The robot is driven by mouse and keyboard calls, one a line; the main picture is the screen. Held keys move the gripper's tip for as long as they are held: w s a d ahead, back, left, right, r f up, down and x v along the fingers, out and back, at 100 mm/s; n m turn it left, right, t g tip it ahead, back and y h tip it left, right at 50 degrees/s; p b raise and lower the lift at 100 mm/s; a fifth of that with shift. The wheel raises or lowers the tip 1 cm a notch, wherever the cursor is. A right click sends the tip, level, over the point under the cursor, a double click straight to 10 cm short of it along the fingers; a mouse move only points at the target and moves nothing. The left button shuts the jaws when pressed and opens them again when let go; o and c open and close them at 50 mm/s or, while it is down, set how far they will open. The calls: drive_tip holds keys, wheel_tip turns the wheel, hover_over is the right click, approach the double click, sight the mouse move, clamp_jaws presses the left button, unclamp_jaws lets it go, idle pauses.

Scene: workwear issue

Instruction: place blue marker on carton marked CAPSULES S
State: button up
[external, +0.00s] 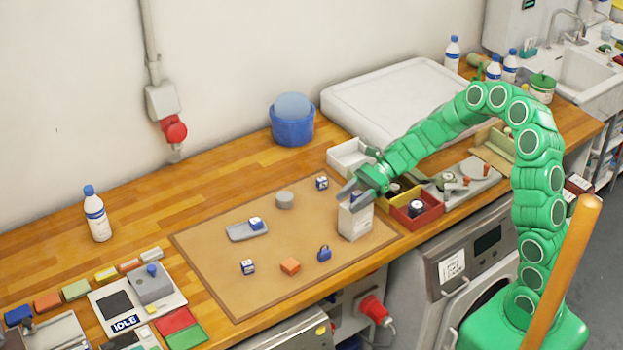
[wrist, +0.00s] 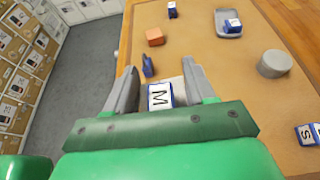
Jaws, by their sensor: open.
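A small blue piece with a narrow top (external: 324,254), apparently the blue marker, stands on the brown mat; it also shows in the wrist view (wrist: 148,66). A blue-and-white box lettered S (wrist: 308,134), the likely CAPSULES S carton, sits on the mat near its back edge (external: 322,183); the word CAPSULES is not readable. My gripper (external: 352,192) is open above a pale upright container (external: 355,223). In the wrist view a blue-and-white box lettered M (wrist: 160,97) lies between the open fingers (wrist: 150,85), seemingly on the container.
On the mat (external: 210,270) are an orange block (external: 290,265), a grey cylinder (external: 285,200), a grey tray (external: 240,234) bearing a similar box, and another such box (external: 248,267). Red and yellow bins (external: 415,222) stand right of the container.

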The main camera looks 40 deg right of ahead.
drive_tip(key=shift+r, duration=0.15)
drive_tip(key=shift+d+r, duration=0.1)
drive_tip(key=shift+d, duration=0.2)
drive_tip(key=v, duration=1.1)
drive_tip(key=s+r+n+g+h, duration=0.25)
drive_tip(key=s+n+h, duration=0.55)
drive_tip(key=s, duration=1.1)
drive_tip(key=s+d+f+n+h, duration=0.1)
drive_tip(key=s+d+n+h, duration=0.4)
drive_tip(key=s+d+n, duration=0.4)
drive_tip(key=s+d, duration=0.4)
drive_tip(key=s, duration=0.4)
drive_tip(key=shift+d+f+n+t+h, duration=0.2)
drive_tip(key=shift+n+t+h, duration=0.1)
drive_tip(key=shift+n+t, duration=0.1)
